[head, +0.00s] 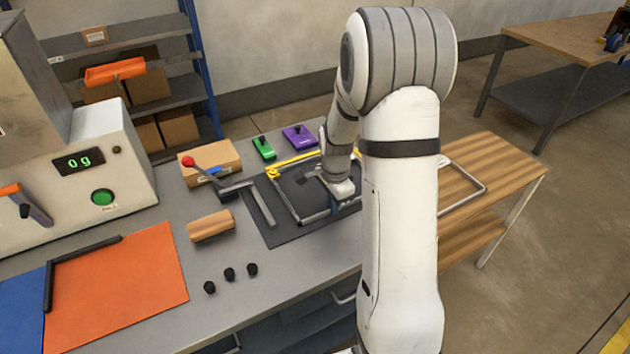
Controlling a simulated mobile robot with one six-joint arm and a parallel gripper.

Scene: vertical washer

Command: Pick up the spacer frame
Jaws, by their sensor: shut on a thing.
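The spacer frame (287,202) is a thin light-grey metal outline over the dark mat on the workbench. My gripper (335,190) is at the frame, pointing down, and is shut on it. The fingertips are small and partly hidden, so the exact grip point is unclear. My arm hides the middle of this area. A similar thin grey bar with a corner (484,187) shows right of my arm, over the wooden top; I cannot tell whether it belongs to the same frame. I cannot tell whether the frame touches the mat.
A grey angled bar with a red-knobbed lever (188,160) stands left of the frame. A wooden block (210,226) and several black knobs (230,274) are nearer. Green (263,148) and purple (299,137) tools lie behind. An orange mat (120,285) covers the left front.

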